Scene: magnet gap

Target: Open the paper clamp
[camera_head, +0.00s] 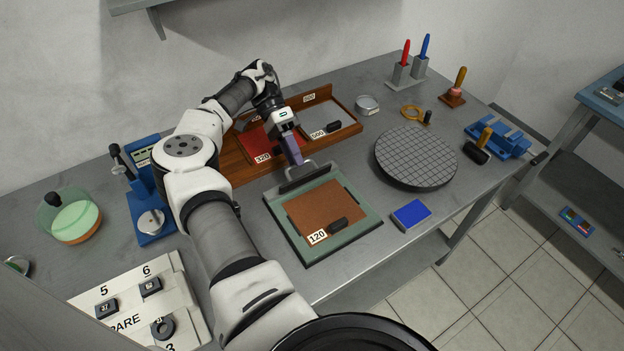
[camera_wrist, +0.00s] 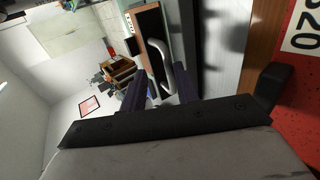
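The paper clamp is a dark bar (camera_head: 296,184) with a grey metal handle (camera_head: 318,167), at the far edge of a green frame (camera_head: 357,228). A brown sheet (camera_head: 315,210) marked 120 lies in the frame. The bar appears down along the sheet's far edge. My gripper (camera_head: 294,160) points down just behind the handle's left part. In the wrist view, my gripper's two dark fingers (camera_wrist: 162,92) stand apart. The silver handle (camera_wrist: 168,62) shows beyond and between them. I cannot tell whether a finger touches it.
A wooden tray (camera_head: 345,132) with sheets marked 320 and 500 stands behind the clamp. A round gridded disc (camera_head: 415,155) and a blue block (camera_head: 411,214) lie to the right. A blue device (camera_head: 150,195) stands left. A white board (camera_head: 140,300) lies front left.

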